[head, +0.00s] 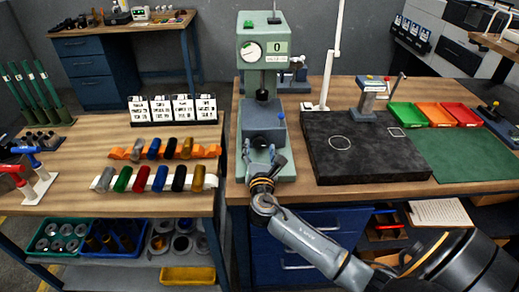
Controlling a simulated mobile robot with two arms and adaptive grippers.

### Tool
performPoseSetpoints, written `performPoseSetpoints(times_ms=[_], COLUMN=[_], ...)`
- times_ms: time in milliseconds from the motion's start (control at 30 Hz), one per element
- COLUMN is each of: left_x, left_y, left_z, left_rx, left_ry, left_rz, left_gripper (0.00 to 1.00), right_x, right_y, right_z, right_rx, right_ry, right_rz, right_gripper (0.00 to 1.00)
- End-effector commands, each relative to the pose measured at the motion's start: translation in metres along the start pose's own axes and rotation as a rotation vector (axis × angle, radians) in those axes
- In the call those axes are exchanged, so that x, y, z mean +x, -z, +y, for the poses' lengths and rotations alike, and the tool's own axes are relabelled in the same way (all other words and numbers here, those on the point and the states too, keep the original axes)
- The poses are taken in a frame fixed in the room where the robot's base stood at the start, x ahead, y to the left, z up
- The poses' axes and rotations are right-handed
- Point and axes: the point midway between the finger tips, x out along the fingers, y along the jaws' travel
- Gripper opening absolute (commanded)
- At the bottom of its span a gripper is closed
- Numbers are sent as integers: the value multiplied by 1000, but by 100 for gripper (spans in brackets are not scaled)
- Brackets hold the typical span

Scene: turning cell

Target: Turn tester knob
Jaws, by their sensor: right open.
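I cannot tell which of these is the task's knob. My right gripper (260,152) is open, with its fingers pointing up in front of the tester's lower base, below and left of the blue knob. Whether it touches the base is unclear. My left gripper is out of view.
A dark stone plate (375,155) and a thin white stand (326,85) are right of the tester. Green, orange and red trays (409,115) and a green mat (465,158) lie farther right. Coloured cylinders in a white rack (98,184) stand on the left bench.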

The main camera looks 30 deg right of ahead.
Motion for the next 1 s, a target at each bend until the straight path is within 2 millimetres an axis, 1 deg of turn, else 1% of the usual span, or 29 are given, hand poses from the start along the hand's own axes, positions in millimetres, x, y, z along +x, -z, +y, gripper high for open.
performPoseSetpoints(times_ms=[167, 400, 500, 600, 733, 1000], left_x=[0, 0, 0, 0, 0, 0], left_y=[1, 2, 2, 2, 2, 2], left_z=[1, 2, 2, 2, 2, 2], left_rx=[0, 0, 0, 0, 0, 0], left_ry=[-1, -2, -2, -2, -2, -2], left_rz=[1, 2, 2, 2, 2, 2], left_gripper=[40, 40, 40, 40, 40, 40], right_x=[-24, -76, -94, -107, -116, -118], right_y=[2, 2, 1, 1, 1, 0], right_z=[0, 0, 0, 0, 0, 0], right_rx=[1, 1, 2, 1, 1, 1], right_ry=[-2, -1, 0, -1, -1, 0], right_rz=[4, 5, 4, 3, 2, 1], right_gripper=[62, 62, 62, 62, 62, 62])
